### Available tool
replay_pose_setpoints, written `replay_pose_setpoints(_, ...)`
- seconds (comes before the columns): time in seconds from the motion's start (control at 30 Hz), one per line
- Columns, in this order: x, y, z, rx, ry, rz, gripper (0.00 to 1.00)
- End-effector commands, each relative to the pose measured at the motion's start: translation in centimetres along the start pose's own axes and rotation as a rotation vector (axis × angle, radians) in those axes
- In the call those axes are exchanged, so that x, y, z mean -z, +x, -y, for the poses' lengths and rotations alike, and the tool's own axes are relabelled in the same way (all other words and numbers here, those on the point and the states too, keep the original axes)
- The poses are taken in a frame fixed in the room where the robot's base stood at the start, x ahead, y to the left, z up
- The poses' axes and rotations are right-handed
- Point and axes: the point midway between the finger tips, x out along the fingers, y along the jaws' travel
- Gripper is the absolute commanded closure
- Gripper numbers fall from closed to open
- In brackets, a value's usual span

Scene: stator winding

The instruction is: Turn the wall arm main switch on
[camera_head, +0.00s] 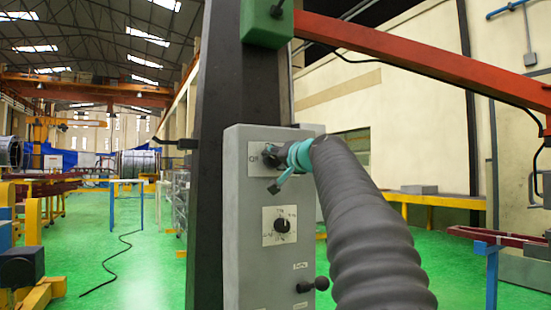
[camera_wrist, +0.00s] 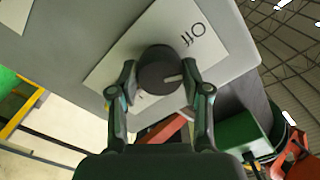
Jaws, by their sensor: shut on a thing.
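The main switch is a dark round knob (camera_wrist: 158,68) on a white label plate (camera_wrist: 110,72) on the grey control box (camera_head: 245,260). The word "Off" shows on the plate beside the knob in the wrist view. A pale mark on the knob points to the right in that view, not straight at "Off". Another label below the knob is mostly hidden. My gripper (camera_wrist: 160,94) has one finger on each side of the knob and is shut on it. In the head view my teal gripper (camera_head: 273,172) hides most of the knob.
Lower on the box are a second dial (camera_head: 282,225) and a black ball-ended lever (camera_head: 320,284). The box is on a dark column (camera_head: 225,70) with a green block (camera_head: 265,25) and a red beam (camera_head: 420,55) above. Green floor (camera_head: 140,265) is open to the left.

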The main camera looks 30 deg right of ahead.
Motion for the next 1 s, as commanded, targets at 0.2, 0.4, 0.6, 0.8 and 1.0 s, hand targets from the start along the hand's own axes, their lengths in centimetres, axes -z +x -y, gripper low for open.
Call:
replay_pose_setpoints(0.2,0.09,-0.02,0.08,0.000,0.204,-0.001,0.87)
replay_pose_setpoints(0.4,0.09,-0.02,0.08,0.001,0.393,-0.002,0.87)
replay_pose_setpoints(0.6,0.09,-0.02,0.07,0.001,0.583,-0.002,0.87)
replay_pose_setpoints(0.8,0.10,-0.02,0.06,0.001,0.764,-0.002,0.87)
replay_pose_setpoints(1.0,0.10,-0.02,0.05,0.002,0.916,-0.002,0.87)
